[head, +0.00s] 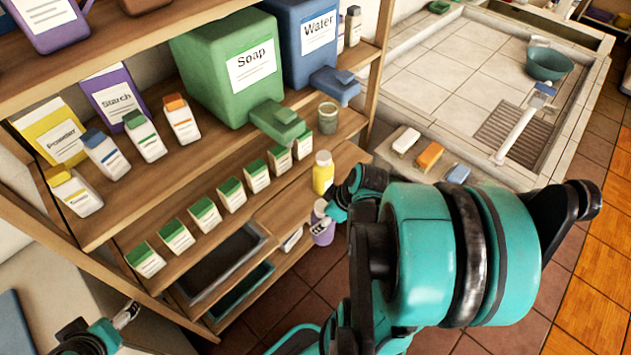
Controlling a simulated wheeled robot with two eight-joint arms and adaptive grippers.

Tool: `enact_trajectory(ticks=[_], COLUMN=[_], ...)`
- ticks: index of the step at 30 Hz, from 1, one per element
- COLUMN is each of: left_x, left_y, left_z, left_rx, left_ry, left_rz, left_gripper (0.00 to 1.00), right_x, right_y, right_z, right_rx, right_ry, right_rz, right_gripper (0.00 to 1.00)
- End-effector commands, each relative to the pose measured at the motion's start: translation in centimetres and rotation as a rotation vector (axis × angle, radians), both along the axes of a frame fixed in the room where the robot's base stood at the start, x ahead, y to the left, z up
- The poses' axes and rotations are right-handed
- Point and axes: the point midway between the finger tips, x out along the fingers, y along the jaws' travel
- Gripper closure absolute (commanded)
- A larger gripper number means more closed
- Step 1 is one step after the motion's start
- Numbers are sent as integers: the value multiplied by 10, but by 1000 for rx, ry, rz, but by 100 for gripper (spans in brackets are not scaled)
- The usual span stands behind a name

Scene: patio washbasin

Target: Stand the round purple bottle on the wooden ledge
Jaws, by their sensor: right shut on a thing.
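The round purple bottle (322,235) is beside the right end of the wooden shelf unit, below the yellow bottle. My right gripper (323,216) is shut on its upper part, and the fingers hide some of it. The bottle looks roughly upright. A wooden ledge (284,209) juts from the shelf unit just left of and above the bottle, with a yellow bottle (323,174) at its right end. I cannot tell whether the purple bottle touches anything below. My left gripper (126,316) is at the lower left, away from the bottle, its jaw state unclear.
Several green-topped boxes (232,195) line the shelf edge above the ledge. A green Soap dispenser (225,70) and a glass jar (328,117) stand higher up. Dark trays (225,265) sit below, left. My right arm covers much of the floor and basin front.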

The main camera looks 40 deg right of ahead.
Motion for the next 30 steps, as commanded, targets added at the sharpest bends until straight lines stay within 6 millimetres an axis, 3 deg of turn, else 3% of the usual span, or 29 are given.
enact_trajectory(ticks=[2,5,21,30], left_x=[0,0,0,0], left_y=[0,0,0,0], left_z=[1,0,-20,-23], left_rx=[0,0,0,0], left_ry=[0,0,0,0], left_rz=[0,0,0,0], left_gripper=[23,23,23,23], right_x=[-4,5,133,156], right_y=[-2,2,46,54], right_z=[2,1,0,1], right_rx=[1,0,-2,-1], right_ry=[-1,-1,-1,0], right_rz=[12,27,25,22], right_gripper=[90,90,90,90])
